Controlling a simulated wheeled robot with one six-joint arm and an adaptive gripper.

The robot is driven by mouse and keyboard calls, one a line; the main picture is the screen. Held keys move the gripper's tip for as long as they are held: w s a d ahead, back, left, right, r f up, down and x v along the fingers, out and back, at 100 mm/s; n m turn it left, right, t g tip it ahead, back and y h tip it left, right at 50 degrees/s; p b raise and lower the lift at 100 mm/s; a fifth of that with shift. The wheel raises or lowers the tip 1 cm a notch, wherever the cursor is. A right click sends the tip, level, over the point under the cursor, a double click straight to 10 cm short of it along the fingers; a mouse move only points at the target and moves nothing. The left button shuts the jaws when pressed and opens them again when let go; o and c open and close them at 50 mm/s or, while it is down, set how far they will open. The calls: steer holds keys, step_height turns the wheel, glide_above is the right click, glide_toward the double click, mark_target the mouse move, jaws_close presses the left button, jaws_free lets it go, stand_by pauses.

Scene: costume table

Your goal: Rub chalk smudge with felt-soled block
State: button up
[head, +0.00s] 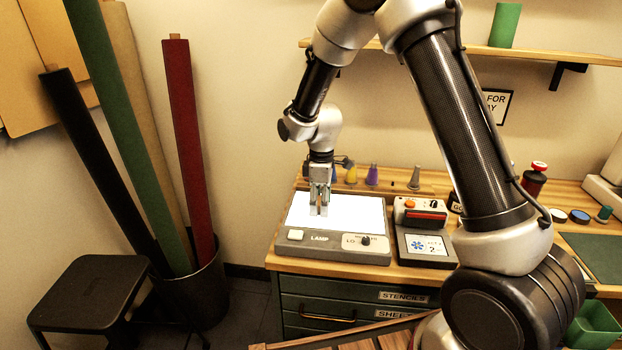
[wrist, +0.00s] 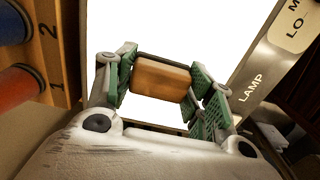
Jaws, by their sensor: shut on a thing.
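My gripper (head: 319,200) points down over the lit white panel of the lamp box (head: 293,249). In the wrist view its green-padded fingers are shut on a brown wooden block (wrist: 160,78) with a dark layer along its far edge, likely the felt sole. The block is over the white panel (wrist: 205,32); I cannot tell whether it touches it. A faint greyish patch shows around the fingertips in the head view, and I cannot tell whether it is the chalk smudge or a reflection. No smudge is clear in the wrist view.
A device with an orange knob and a small display (head: 427,246) stands right of the lamp box. Small coloured cones (head: 372,175) stand behind it. A numbered wooden rack (wrist: 52,60) is at the left of the wrist view. Fabric rolls (head: 186,150) and a black stool (head: 92,280) are left.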

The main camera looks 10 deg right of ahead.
steer(key=shift+w+a, duration=0.15)
steer(key=shift+a, duration=0.25)
steer(key=shift+r, duration=4.2)
